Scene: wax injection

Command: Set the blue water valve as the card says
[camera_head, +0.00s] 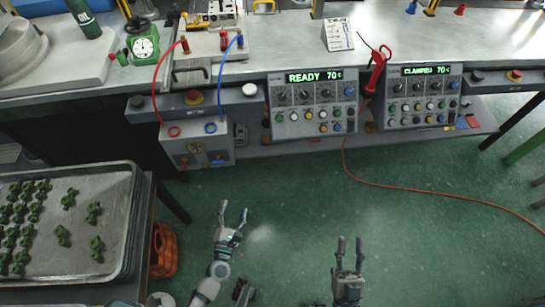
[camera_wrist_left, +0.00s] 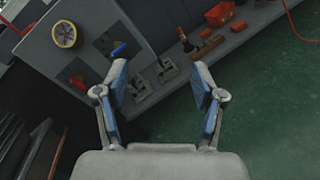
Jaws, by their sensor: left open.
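The blue water valve (camera_head: 217,161) is a small blue handle on the front of a grey box (camera_head: 185,150) hung below the bench edge. It also shows in the left wrist view (camera_wrist_left: 118,49), near my left finger, with a red handle (camera_wrist_left: 77,82) beside it. A white card (camera_head: 338,36) stands on the bench; its writing is too small to read. My left gripper (camera_head: 234,208) is open and empty, below and to the right of the box, apart from the valve. My right gripper (camera_head: 349,242) is open and empty over the floor.
A dial gauge (camera_wrist_left: 66,34) sits on the box. Red and blue hoses (camera_head: 218,80) run up from it to the bench. Control panels (camera_head: 315,104) line the bench front. A tray of green parts (camera_head: 128,215) stands at left. An orange cable (camera_head: 440,193) crosses the clear floor.

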